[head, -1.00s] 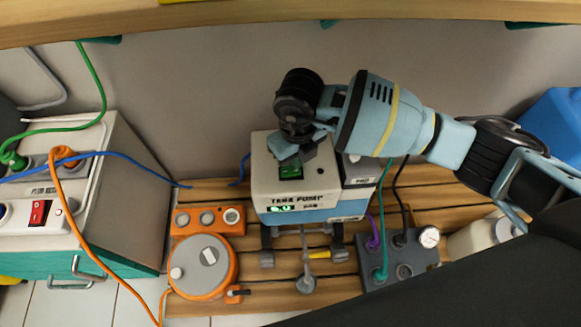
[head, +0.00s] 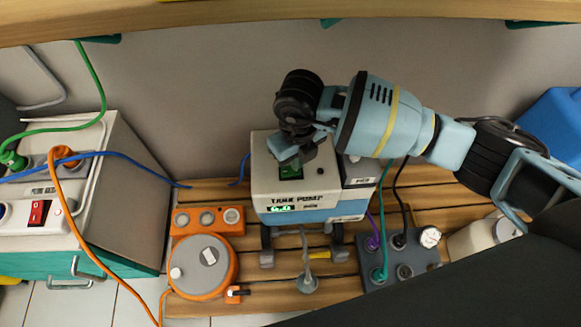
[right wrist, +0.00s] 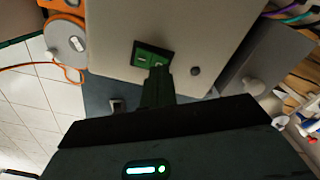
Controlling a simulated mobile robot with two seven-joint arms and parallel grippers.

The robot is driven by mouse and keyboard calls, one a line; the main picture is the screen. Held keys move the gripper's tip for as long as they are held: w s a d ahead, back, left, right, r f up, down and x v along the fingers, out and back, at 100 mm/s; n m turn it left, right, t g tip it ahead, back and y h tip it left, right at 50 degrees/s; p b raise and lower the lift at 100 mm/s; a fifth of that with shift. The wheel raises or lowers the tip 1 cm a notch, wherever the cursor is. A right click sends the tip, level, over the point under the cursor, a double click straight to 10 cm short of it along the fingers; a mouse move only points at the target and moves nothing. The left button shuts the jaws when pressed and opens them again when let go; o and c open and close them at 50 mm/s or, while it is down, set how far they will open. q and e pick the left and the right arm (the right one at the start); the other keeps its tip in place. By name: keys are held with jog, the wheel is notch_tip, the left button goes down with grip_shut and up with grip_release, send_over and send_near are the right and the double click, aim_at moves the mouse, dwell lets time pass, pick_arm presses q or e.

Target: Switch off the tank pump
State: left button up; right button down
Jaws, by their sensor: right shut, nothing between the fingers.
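The tank pump (head: 302,191) is a white box with a blue lower band, labelled "TANK PUMP", standing on wooden slats. A small green display on its front is lit. Its green rocker switch (head: 290,172) sits on the top face and also shows in the right wrist view (right wrist: 148,55). My right gripper (head: 292,160) is shut and empty, with its fingertips right at the switch. In the right wrist view its fingers (right wrist: 158,72) overlap the switch's near edge; I cannot tell whether they press it. My left gripper is not in view.
An orange round unit (head: 203,265) stands left of the pump. A grey block with hoses and a gauge (head: 402,262) is at its right. A cabinet with a red switch (head: 39,212) and cables is at far left. A wooden shelf edge (head: 250,22) runs above.

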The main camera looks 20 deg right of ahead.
jog(key=shift+f+b, duration=0.3)
jog(key=shift+f, duration=0.6)
dwell(0.4)
jog(key=shift+r, duration=0.1)
jog(key=shift+r+p, duration=2.6)
jog(key=shift+r, duration=0.9)
jog(key=shift+f, duration=0.1)
